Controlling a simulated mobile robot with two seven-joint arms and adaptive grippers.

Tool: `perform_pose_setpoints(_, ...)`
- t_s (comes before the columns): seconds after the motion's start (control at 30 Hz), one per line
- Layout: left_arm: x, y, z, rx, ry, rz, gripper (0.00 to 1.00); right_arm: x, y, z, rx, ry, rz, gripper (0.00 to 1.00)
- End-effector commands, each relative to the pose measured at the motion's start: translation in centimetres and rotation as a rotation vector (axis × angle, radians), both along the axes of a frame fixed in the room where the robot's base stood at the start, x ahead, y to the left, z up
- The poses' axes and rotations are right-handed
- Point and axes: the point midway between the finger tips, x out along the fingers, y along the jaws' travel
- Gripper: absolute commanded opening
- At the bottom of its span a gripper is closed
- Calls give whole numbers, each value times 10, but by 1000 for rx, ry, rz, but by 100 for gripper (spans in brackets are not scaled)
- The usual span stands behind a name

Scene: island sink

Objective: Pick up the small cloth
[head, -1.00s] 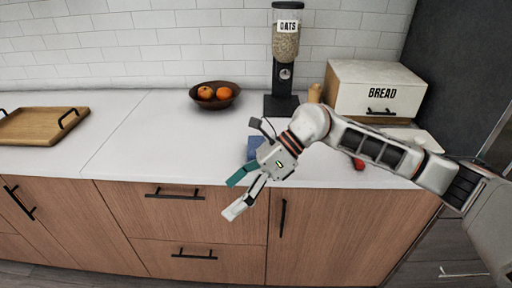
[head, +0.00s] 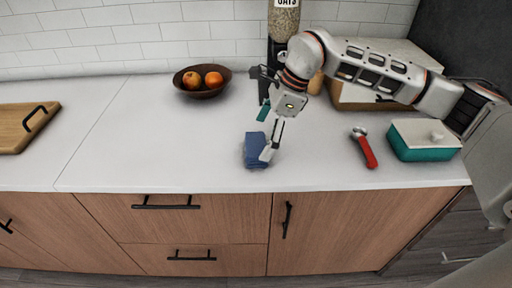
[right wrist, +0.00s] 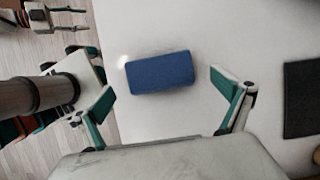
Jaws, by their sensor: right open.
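The small cloth is a folded blue block (head: 252,155) lying on the white countertop near its front edge. It also shows in the right wrist view as a dark blue rectangle (right wrist: 160,72), slightly tilted. My right gripper (head: 265,133) is open just above and beside the cloth. One light fingertip overlaps the cloth's right side in the head view. In the right wrist view my right gripper (right wrist: 163,92) has its teal-padded fingers wide apart, with the cloth between and just ahead of them, and a gap each side. Jointed parts at the upper left there may be my left gripper.
A bowl of oranges (head: 203,91) and an oats dispenser (head: 284,20) stand behind. A red-handled tool (head: 364,147), a teal dish with a white lid (head: 424,149) and the bread box (head: 345,95) are to the right. The counter left of the cloth is clear.

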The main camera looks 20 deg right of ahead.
Motion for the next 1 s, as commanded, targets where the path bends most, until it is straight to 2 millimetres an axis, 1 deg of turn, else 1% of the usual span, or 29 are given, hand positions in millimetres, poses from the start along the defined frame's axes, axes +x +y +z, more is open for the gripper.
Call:
perform_pose_setpoints(0.03, 2, 0, 4, -1, -4, 0, 40, -1, 6, -6, 1, 4, 3, 100)
perform_pose_setpoints(0.1, 4, 0, 8, -1, -9, 0, 40, 0, 11, -15, 1, 3, 2, 100)
perform_pose_setpoints(0.23, 11, 0, 15, -3, -25, 1, 40, 2, 15, -29, 1, 3, 0, 100)
perform_pose_setpoints(0.33, 14, -1, 18, -4, -33, 1, 40, 2, 17, -33, 0, 1, 0, 100)
perform_pose_setpoints(0.53, 15, -1, 19, -4, -35, 1, 40, 2, 17, -33, 1, 1, 0, 100)
perform_pose_setpoints(0.57, 14, -1, 19, -5, -35, 2, 40, 2, 17, -33, 1, 1, 0, 92)
perform_pose_setpoints(0.6, 14, 0, 19, -5, -34, 2, 40, 2, 17, -33, 1, 1, 0, 82)
perform_pose_setpoints(0.67, 13, 0, 18, -4, -33, 2, 40, 2, 17, -33, 1, 1, 0, 66)
perform_pose_setpoints(0.7, 13, 0, 18, -5, -32, 1, 40, 2, 17, -33, 1, 1, 0, 62)
perform_pose_setpoints(1.0, 10, 0, 14, -2, -23, 1, 40, 2, 17, -32, 1, 1, 0, 62)
